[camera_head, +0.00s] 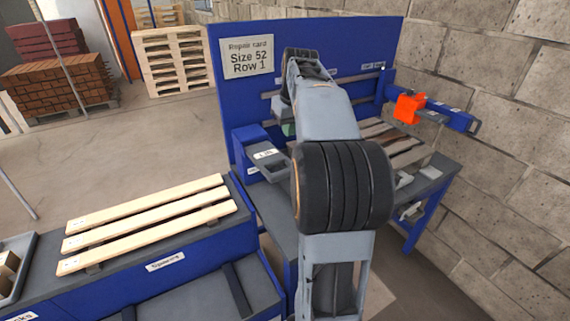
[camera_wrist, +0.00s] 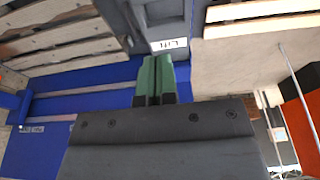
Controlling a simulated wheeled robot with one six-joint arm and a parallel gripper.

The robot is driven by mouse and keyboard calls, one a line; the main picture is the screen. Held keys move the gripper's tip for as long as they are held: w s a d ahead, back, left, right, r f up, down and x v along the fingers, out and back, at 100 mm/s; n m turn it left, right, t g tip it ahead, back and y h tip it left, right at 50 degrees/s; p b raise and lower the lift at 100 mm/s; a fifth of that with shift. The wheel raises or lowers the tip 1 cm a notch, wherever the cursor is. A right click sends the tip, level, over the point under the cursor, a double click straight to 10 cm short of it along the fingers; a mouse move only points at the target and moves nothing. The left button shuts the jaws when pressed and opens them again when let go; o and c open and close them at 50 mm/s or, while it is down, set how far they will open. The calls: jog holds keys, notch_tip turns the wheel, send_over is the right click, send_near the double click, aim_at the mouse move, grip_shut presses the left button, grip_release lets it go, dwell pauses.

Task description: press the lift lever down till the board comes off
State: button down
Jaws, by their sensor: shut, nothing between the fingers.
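The lift lever (camera_head: 270,162) is a grey piece with a white label reading "Lift", at the blue bench's left side, left of my arm. In the wrist view the grey lever (camera_wrist: 160,14) is at the top, its label upside down. My gripper (camera_wrist: 157,62) has green fingers closed together and empty, their tips close to the label. I cannot tell whether they touch it. In the head view my arm mostly hides the gripper; a bit of green (camera_head: 288,129) shows above the lever. The pallet's boards (camera_head: 405,150) lie on the bench, partly behind my arm.
An orange block (camera_head: 409,108) sits on a blue arm at the right, near the block wall (camera_head: 510,150). A blue back panel (camera_head: 235,100) carries a card reading "Size 52 Row 1". Loose pale boards (camera_head: 150,215) lie on the left bench. Open floor is at left.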

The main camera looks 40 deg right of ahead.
aim_at(284, 170)
jog(key=shift+f, duration=0.1)
jog(key=x, duration=0.8)
jog(key=s+x, duration=0.1)
jog(key=x, duration=0.3)
jog(key=shift+w+a+f, duration=0.1)
jog(key=shift+f, duration=0.15)
jog(key=shift+f+p, duration=0.3)
jog(key=shift+f, duration=0.4)
